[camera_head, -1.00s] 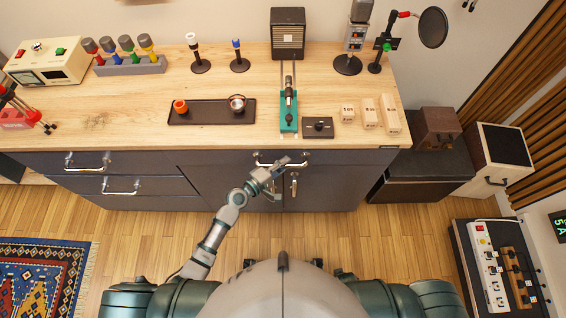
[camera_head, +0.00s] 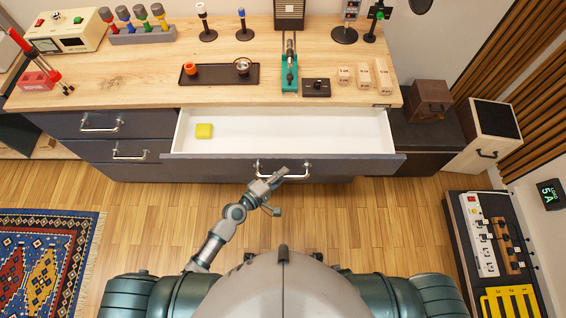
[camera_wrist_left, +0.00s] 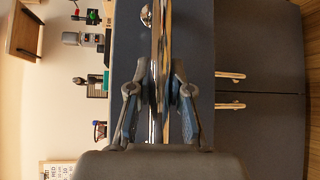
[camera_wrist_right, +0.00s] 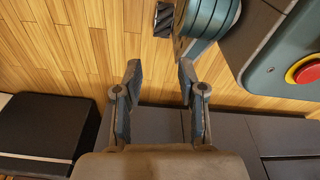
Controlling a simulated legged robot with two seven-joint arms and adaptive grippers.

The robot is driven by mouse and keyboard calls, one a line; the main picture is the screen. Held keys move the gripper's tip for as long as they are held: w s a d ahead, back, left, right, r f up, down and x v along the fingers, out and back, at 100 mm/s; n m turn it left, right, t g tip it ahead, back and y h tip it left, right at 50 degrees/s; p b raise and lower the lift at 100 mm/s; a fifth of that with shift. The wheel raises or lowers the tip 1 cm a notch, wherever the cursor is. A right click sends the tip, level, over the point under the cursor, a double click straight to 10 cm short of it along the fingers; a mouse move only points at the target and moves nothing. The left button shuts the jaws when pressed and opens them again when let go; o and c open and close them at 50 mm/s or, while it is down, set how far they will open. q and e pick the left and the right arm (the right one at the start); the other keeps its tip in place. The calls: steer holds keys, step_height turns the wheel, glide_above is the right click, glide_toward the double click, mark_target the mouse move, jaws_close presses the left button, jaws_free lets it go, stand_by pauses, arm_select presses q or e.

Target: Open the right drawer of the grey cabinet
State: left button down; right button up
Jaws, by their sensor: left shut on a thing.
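The grey cabinet (camera_head: 140,173) stands under a wooden worktop. Its right drawer (camera_head: 345,163) is pulled well out, showing a white interior with a small yellow block at its left. My left gripper (camera_head: 283,173) is at the bar handle (camera_head: 308,168) in the middle of the drawer front, shut on it. In the left wrist view its fingers (camera_wrist_left: 161,95) close about the handle, though the grip is partly hidden. My right gripper (camera_wrist_right: 160,80) is open and empty in the right wrist view, above the floor. It is out of the head view.
Above the open drawer the worktop (camera_head: 140,85) carries a dark tray (camera_head: 220,82), a green stand (camera_head: 290,75) and pale blocks (camera_head: 362,80). Dark boxes (camera_head: 425,150) stand right of the cabinet. A power strip (camera_head: 480,235) lies at lower right. Wooden floor is clear before the cabinet.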

arm_select(q)
steer(key=s, duration=0.9)
steer(key=shift+a, duration=0.15)
arm_select(e)
steer(key=shift+s+d+f, duration=0.25)
steer(key=shift+s+d, duration=0.05)
steer(key=shift+s, duration=0.2)
arm_select(q)
steer(key=shift+w, duration=0.1)
steer(key=c, duration=1.1)
jaws_free()
steer(key=shift+o, duration=0.2)
steer(key=shift+a, duration=0.15)
arm_select(e)
steer(key=shift+a, duration=0.15)
steer(key=shift+s, duration=0.15)
